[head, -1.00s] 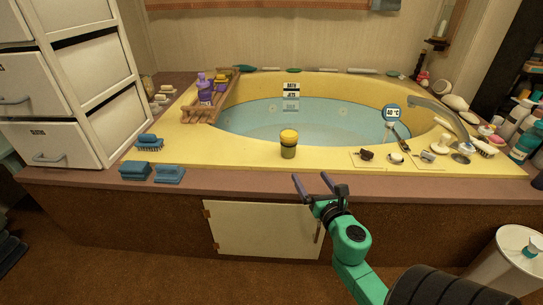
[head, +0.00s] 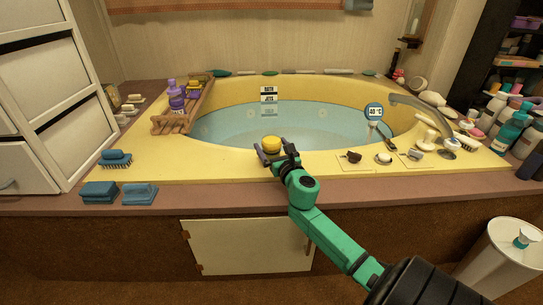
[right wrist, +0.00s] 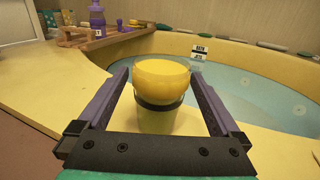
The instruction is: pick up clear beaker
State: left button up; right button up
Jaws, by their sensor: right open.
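The clear beaker (right wrist: 158,119) stands upright on the yellow tub rim, a see-through cup with a dark band and a rounded yellow top. In the head view only its yellow top (head: 271,143) shows well, since my gripper hides the body. My right gripper (head: 272,152) is open, with its fingers on either side of the beaker. In the right wrist view the beaker sits between the two open fingers (right wrist: 160,82), with a gap visible on both sides. My left gripper is not in view.
A wooden rack (head: 172,123) with a purple bottle (head: 176,96) is at the back left. The water-filled tub lies behind the beaker.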

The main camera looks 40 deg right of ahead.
jog(key=shift+w+d, duration=0.1)
jog(key=shift+w, duration=0.2)
jog(key=shift+c, duration=0.3)
jog(key=c, duration=1.5)
jog(key=shift+r, duration=0.2)
